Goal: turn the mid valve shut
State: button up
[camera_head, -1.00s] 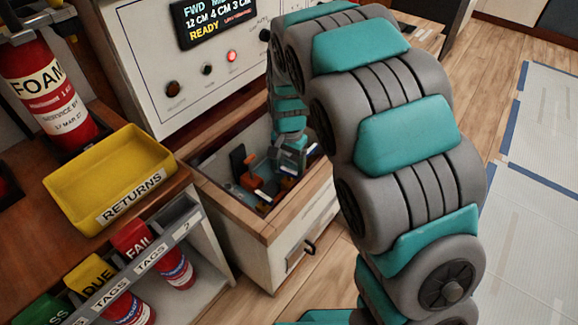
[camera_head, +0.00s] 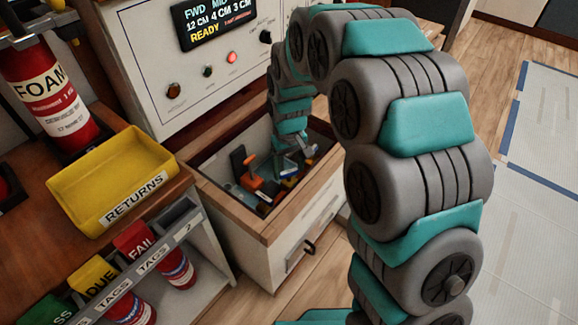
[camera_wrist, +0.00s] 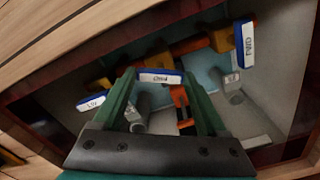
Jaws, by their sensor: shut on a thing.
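The mid valve's blue handle (camera_wrist: 160,73), with a white label that seems to read "mid", sits between the fingertips of my gripper (camera_wrist: 160,84) in the wrist view. The green fingers are closed on it. A blue handle labelled FWD (camera_wrist: 238,42) is to the right, and another blue handle (camera_wrist: 97,97) with a hard-to-read label is to the left. In the head view my gripper (camera_head: 297,146) reaches into an open-topped box (camera_head: 254,226) in the cabinet. The valve bodies are partly hidden by my fingers and arm.
An orange lever (camera_head: 250,177) stands in the box, left of my gripper. A control panel (camera_head: 220,75) with a display rises behind. Box walls surround my gripper closely.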

aim_at(289, 171)
jog(key=n+p, duration=0.1)
jog(key=n, duration=0.4)
jog(key=shift+r, duration=0.1)
jog(key=shift+n, duration=0.4)
jog(key=o, duration=1.1)
notch_tip(289, 171, up, 7)
jog(key=shift+w+f, duration=0.1)
jog(key=shift+f, duration=0.05)
jog(key=shift+r, duration=0.5)
